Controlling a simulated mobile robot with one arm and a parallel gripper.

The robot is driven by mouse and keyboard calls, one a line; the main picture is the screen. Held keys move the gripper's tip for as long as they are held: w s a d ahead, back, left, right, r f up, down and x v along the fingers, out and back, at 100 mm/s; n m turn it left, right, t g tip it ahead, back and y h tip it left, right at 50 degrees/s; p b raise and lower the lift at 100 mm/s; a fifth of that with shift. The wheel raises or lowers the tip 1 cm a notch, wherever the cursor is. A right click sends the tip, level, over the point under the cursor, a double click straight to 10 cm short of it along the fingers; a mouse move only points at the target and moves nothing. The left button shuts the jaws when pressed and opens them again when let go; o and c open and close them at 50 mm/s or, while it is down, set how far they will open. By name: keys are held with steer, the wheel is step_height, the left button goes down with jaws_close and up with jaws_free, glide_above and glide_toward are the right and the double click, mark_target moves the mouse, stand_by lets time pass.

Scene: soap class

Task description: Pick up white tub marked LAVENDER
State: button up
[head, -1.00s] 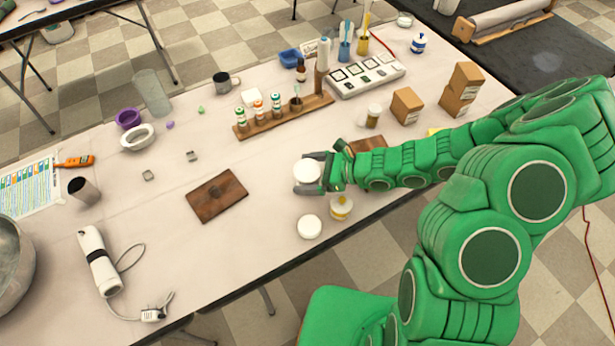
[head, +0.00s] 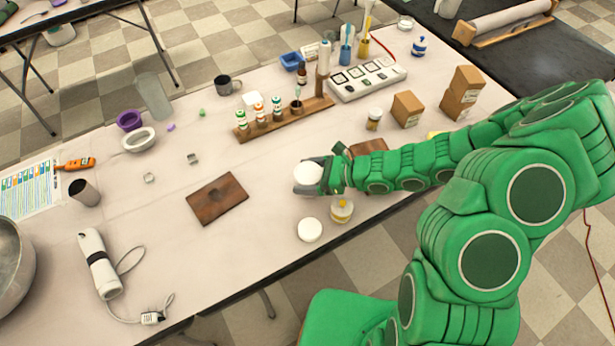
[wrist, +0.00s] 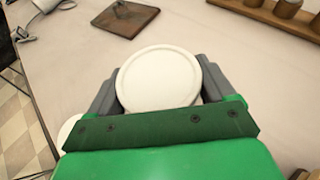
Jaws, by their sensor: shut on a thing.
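A white round tub (head: 307,173) shows in the head view near the middle of the table. In the wrist view its pale lid (wrist: 158,79) fills the space between the fingers. My gripper (head: 310,183) is shut on this tub, with one grey finger on each side of it. I see no LAVENDER marking on it; its side is mostly hidden by the fingers and the lid. A second white round tub or lid (head: 310,230) sits on the table just in front of the gripper. Whether the held tub touches the table, I cannot tell.
A small yellow-and-white jar (head: 341,209) stands close beside the gripper, near the table's front edge. A brown wooden board (head: 217,198) lies to the left. A wooden rack (head: 284,117) with small bottles stands behind. Cardboard boxes (head: 407,109) stand at the right.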

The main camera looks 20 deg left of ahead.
steer(key=shift+d+r, duration=0.1)
steer(key=shift+r, duration=4.9)
